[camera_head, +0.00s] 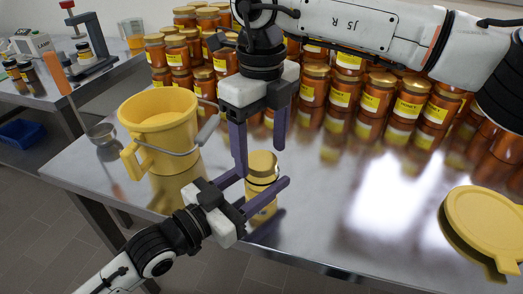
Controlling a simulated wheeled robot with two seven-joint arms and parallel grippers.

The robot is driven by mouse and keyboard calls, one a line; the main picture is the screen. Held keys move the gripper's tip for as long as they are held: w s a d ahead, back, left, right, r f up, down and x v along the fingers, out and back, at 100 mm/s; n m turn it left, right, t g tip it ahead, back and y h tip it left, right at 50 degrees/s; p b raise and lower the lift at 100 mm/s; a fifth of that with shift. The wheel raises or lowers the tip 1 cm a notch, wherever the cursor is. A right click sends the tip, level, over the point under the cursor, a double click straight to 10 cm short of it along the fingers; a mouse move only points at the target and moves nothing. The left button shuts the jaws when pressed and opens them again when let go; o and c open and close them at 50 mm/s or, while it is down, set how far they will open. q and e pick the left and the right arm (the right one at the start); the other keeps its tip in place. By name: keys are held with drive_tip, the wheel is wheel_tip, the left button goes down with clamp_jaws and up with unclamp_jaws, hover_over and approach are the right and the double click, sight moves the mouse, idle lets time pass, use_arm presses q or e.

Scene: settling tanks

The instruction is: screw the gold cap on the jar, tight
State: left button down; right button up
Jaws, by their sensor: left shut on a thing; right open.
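The jar (259,206) stands upright near the front edge of the steel table, with a yellow front partly covered by a finger. The gold cap (262,161) sits at the top of the jar; I cannot tell how far it is screwed down. My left gripper (266,177) comes in from the lower left and is shut on the jar, one finger across its front and the other partly hidden. My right gripper (260,162) points down from above, open, with its purple fingers on either side of the cap and the cap's top showing between them.
A yellow bucket (159,121) with a handle stands close on the left. A yellow lid (484,224) lies at the right. Rows of honey jars (376,99) fill the back. A steel ladle (101,134) is at the far left. The table (350,215) is clear right of the jar.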

wheel_tip(320, 180, up, 11)
idle(0.3)
use_arm(q)
drive_tip(key=c, duration=0.7)
unclamp_jaws()
drive_tip(key=shift+a, duration=0.1)
drive_tip(key=v, duration=1)
drive_tip(key=shift+s, duration=0.15)
use_arm(e)
drive_tip(key=shift+f, duration=0.1)
